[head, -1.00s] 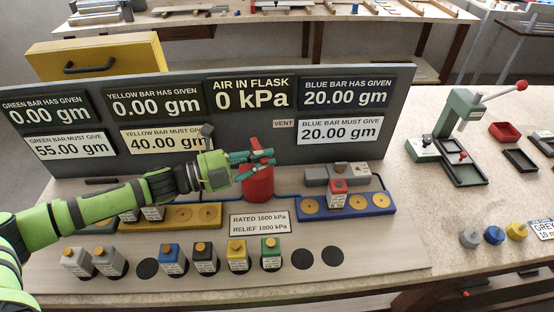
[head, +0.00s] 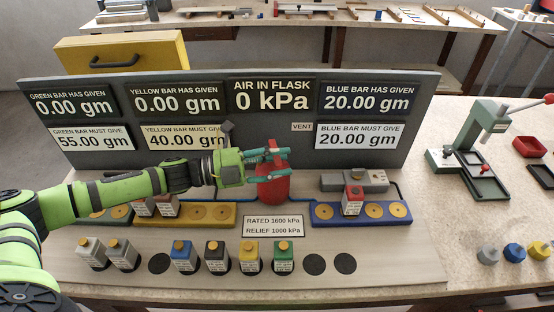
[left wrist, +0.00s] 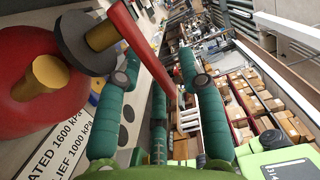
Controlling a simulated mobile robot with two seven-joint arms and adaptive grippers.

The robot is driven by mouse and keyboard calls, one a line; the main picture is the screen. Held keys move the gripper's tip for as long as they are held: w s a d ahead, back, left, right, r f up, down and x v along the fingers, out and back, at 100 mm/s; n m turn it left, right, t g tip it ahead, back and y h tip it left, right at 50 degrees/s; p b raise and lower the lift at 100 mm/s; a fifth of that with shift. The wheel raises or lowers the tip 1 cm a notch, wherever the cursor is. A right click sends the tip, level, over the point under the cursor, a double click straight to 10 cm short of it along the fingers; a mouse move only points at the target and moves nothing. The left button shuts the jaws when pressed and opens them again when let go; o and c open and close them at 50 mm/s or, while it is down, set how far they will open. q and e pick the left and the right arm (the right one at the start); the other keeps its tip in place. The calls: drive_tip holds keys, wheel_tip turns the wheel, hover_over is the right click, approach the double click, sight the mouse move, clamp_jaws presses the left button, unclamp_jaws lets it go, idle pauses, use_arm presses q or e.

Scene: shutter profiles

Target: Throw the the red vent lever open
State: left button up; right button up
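The red flask (head: 273,188) stands on the bench board below the "AIR IN FLASK 0 kPa" sign; it fills the left of the left wrist view (left wrist: 30,90). The red vent lever (left wrist: 143,48) is a slim bar running from a dark round cap above the flask into the space between my left fingers. In the head view it shows only as a small red piece (head: 272,146) among the fingers. My left gripper (head: 280,160) is at the flask's top, its fingers apart on either side of the lever. Contact is unclear. My right gripper is out of view.
A "VENT" label (head: 302,127) is on the grey sign panel behind. A yellow block strip (head: 190,222) and blue block strip (head: 330,216) flank the flask. Several coloured weights line the front, including a green one (head: 282,263). A grey lever press (head: 475,150) stands at right.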

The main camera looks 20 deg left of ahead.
use_arm(q)
drive_tip(key=v, duration=1.2)
drive_tip(key=shift+a, duration=0.1)
